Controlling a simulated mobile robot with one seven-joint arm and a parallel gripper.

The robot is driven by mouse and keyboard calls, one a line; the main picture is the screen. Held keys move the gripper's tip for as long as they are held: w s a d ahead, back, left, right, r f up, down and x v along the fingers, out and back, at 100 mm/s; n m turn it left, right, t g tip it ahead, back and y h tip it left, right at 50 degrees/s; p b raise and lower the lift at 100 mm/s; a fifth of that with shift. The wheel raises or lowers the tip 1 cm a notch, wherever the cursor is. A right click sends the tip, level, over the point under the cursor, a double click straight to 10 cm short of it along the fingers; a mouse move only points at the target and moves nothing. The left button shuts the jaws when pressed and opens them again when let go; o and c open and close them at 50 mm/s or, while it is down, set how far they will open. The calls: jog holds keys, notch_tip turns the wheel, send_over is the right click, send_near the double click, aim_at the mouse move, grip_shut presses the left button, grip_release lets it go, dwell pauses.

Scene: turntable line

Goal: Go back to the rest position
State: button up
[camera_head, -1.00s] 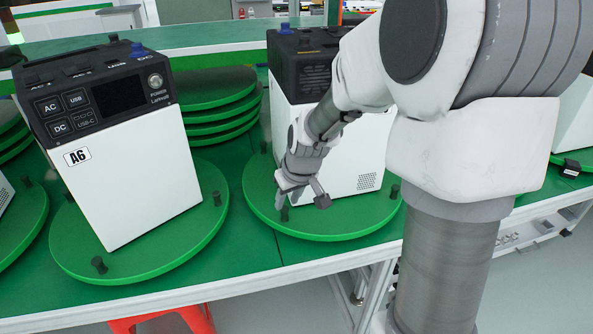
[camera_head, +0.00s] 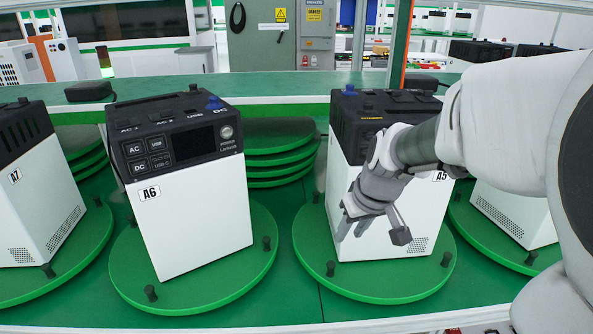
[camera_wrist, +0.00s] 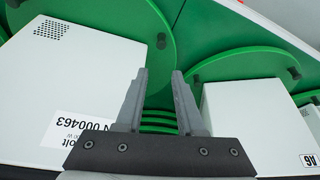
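My gripper (camera_head: 372,222) hangs in front of the white box labelled A5 (camera_head: 420,215) in the head view, with my arm coming in from the right. In the wrist view my gripper (camera_wrist: 158,85) has its two fingers apart with nothing between them. The white box labelled A6 (camera_head: 190,220), with a black top panel, stands left of my gripper on a green turntable (camera_head: 220,285). A5 stands on another green turntable (camera_head: 380,287); part of A5 is hidden behind my gripper and arm. In the wrist view, A6 (camera_wrist: 255,120) is at the right.
A box labelled A7 (camera_head: 40,210) stands at the left, and another white box (camera_head: 515,215) at the right. Stacked green discs (camera_head: 280,165) lie behind, between A6 and A5. Short black pegs (camera_head: 150,293) rise from the turntables. A green-edged shelf (camera_head: 290,100) runs behind.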

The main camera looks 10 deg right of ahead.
jog(key=s+d+r+m+g+p, duration=0.1)
jog(key=s+r+g+p, duration=0.25)
jog(key=s, duration=0.95)
jog(key=s+a+r+t+p, duration=0.2)
jog(key=r+p, duration=0.1)
jog(key=r, duration=0.3)
jog(key=s+a+r+m+t+p, duration=0.1)
jog(key=s+a+r+t+p, duration=0.1)
jog(key=r, duration=0.4)
jog(key=shift+s+a+r+h+p, duration=0.2)
jog(key=shift+s+r+h+p, duration=0.25)
jog(key=shift+p, duration=0.4)
jog(key=shift+d+f+t, duration=0.1)
jog(key=shift+t, duration=0.15)
